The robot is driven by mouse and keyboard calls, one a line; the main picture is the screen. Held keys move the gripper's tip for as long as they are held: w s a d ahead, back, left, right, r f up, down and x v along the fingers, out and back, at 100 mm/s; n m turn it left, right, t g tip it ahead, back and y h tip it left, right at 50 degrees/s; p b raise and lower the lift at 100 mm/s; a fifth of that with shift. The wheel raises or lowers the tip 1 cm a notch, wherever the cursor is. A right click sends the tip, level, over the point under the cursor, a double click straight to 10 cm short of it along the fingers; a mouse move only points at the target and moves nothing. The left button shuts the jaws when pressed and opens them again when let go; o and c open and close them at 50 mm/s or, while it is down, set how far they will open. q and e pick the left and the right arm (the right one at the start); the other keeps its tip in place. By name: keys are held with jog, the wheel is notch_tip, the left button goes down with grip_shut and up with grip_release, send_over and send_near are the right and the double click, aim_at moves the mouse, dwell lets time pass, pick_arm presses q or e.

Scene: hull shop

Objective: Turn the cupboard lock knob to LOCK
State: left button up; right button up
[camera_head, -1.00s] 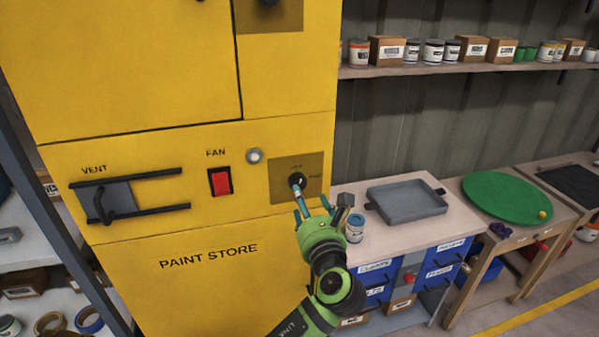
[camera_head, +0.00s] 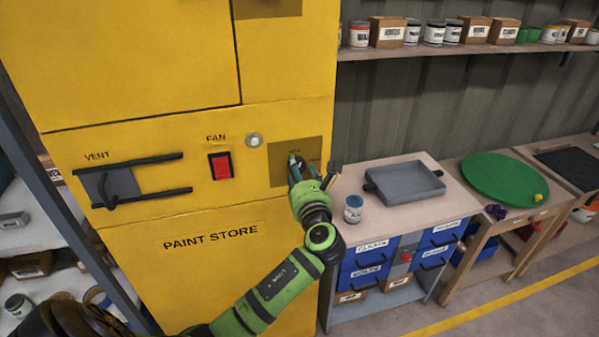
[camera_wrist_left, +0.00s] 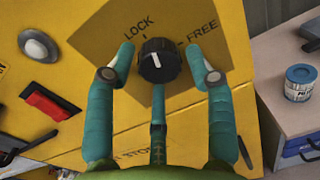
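The yellow cupboard (camera_head: 130,270) carries a brown plate (camera_head: 285,150) with the lock knob. The black round knob (camera_wrist_left: 158,60) shows clearly in the left wrist view, between the printed words LOCK at its upper left and FREE at its upper right. Its white mark is nearly upright, tilting slightly towards LOCK. My left gripper (camera_head: 299,172) is in front of the knob and mostly hides it in the head view. In the left wrist view the teal fingers (camera_wrist_left: 162,72) are spread open, one on each side and one below, with gaps to the knob. My right gripper is not in view.
A red fan switch (camera_head: 221,167), a pale round button (camera_head: 254,140) and a vent latch (camera_head: 115,187) are left of the plate. A bench (camera_head: 375,213) with a grey tray (camera_head: 405,183) and a can (camera_head: 353,209) stands close at the right.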

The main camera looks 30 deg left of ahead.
pick_arm(q)
jog(key=c, duration=0.6)
jog(key=shift+n, duration=0.5)
jog(key=shift+f+n, duration=0.1)
jog(key=shift+n, duration=1.1)
jog(key=o, duration=1.2)
jog(key=shift+c, duration=0.2)
jog(key=shift+d, duration=0.15)
